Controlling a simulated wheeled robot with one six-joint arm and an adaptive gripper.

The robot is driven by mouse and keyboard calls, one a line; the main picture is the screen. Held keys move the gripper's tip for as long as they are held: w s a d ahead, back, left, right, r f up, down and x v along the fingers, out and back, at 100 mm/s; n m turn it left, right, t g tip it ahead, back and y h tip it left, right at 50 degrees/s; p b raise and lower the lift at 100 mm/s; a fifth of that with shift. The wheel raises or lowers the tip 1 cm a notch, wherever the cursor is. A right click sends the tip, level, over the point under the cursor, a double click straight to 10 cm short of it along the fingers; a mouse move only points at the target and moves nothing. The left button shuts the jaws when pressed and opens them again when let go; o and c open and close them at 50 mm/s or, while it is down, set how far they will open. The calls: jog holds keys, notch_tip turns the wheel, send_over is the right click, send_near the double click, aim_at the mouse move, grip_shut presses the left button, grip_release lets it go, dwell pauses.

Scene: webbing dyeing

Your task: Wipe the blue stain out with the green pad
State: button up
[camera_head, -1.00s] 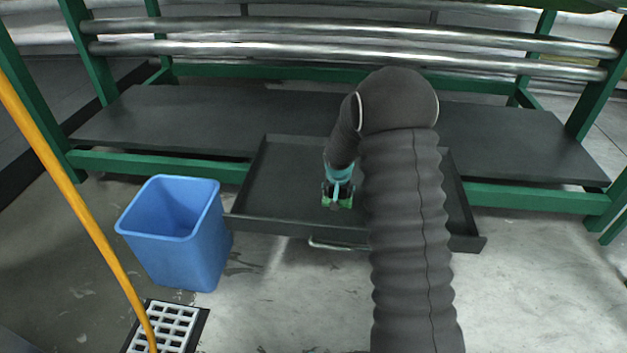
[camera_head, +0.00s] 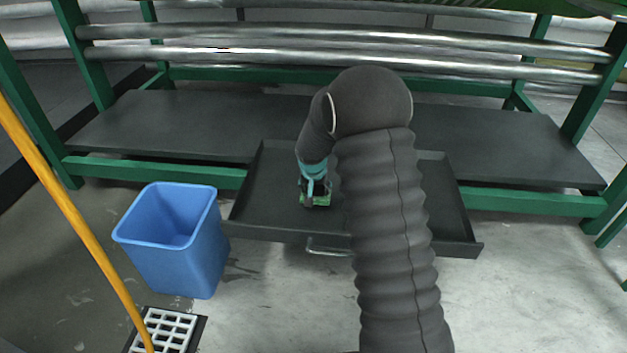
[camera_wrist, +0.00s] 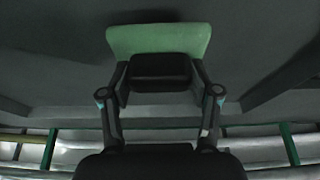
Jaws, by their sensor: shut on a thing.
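The green pad (camera_wrist: 158,38) is held in my gripper (camera_wrist: 158,80), which is shut on it in the wrist view. In the head view my gripper (camera_head: 315,190) is low over the left-middle part of the dark tray (camera_head: 262,190), and the pad's green edge (camera_head: 318,201) shows under it. The pad is at or close to the tray floor; I cannot tell whether it touches. No blue stain shows in either view; my arm covers part of the tray.
A blue bin (camera_head: 176,245) stands on the floor left of the tray. A yellow pole (camera_head: 75,222) rises at the left, near a floor drain (camera_head: 168,330). The tray has raised walls and a front handle (camera_head: 328,247). Metal rollers (camera_head: 350,55) span the green frame behind.

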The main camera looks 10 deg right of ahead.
jog(key=shift+r+p, duration=1.05)
jog(key=shift+r, duration=1.35)
